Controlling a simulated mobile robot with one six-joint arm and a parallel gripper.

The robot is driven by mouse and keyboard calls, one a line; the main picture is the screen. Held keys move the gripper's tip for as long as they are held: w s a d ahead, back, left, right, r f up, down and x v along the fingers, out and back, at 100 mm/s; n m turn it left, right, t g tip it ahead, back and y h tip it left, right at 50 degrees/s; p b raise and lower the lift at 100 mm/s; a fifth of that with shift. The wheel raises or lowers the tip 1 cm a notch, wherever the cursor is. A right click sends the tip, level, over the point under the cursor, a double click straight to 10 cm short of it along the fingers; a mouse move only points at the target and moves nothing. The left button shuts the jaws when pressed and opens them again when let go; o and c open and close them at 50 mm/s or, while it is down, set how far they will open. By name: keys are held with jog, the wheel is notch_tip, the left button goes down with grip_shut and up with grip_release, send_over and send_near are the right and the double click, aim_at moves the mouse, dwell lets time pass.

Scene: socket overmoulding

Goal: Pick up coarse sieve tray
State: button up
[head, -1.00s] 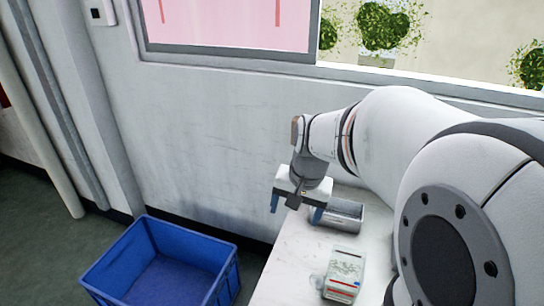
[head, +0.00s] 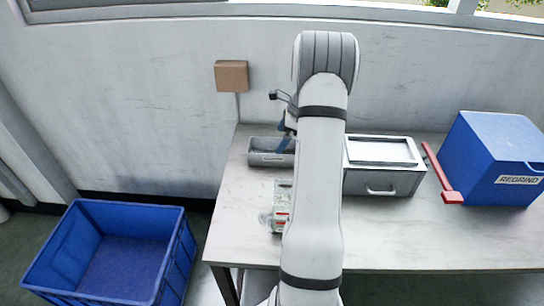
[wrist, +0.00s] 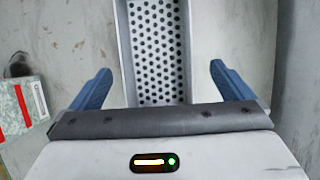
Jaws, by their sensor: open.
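The sieve tray is a grey, open, oblong tray (head: 268,160) at the back left of the table, partly hidden by my arm in the head view. In the wrist view its side wall (wrist: 124,55) and a floor with many round holes show. My gripper (wrist: 160,68) is open and empty, with one blue finger on each side of the tray in that view. I cannot tell its height above the tray. In the head view, one blue finger (head: 283,143) shows at the tray's right part; the rest is mostly hidden.
A grey box with a handle (head: 384,184) stands right of my arm. A small printed carton (head: 281,212) stands in front of the tray. A blue crate (head: 95,298) is on the floor.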

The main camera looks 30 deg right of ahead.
aim_at(272, 150)
jog(key=x, duration=0.7)
jog(key=shift+w+a+f, duration=0.1)
jog(key=shift+a+f, duration=0.05)
jog(key=shift+a, duration=0.3)
jog(key=shift+c, duration=0.4)
jog(key=c, duration=0.9)
